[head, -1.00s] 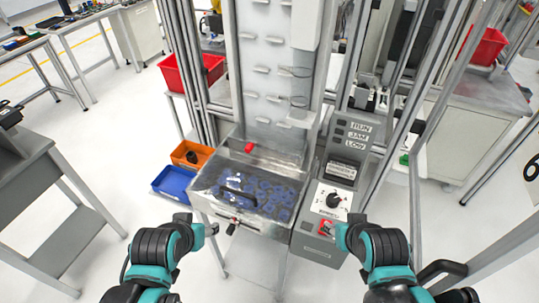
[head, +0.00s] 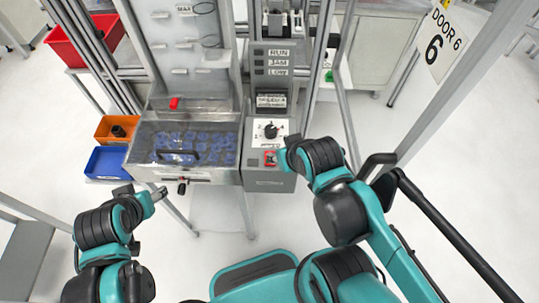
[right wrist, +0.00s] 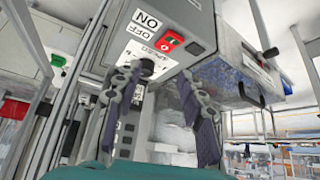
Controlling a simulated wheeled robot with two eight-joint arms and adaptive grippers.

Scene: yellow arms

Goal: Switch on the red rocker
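The red rocker (head: 270,158) sits on the front part of a grey control box (head: 268,182), below a black knob on a white plate. In the right wrist view the red rocker (right wrist: 170,42) shows beside a white ON/OFF label (right wrist: 143,32). Which side is pressed is too small to tell. My right gripper (head: 284,158) is just right of the rocker in the head view. In the right wrist view its two fingers (right wrist: 158,78) are spread and empty, apart from the rocker. My left gripper (head: 160,194) hangs before the clear-lidded bin; its finger opening is unclear.
The clear-lidded bin (head: 150,172) with blue parts adjoins the control box on the left. A black knob (head: 270,131) is close above the rocker. Orange (head: 108,137) and blue (head: 97,175) trays stand at far left. A metal frame post (head: 410,115) rises at right.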

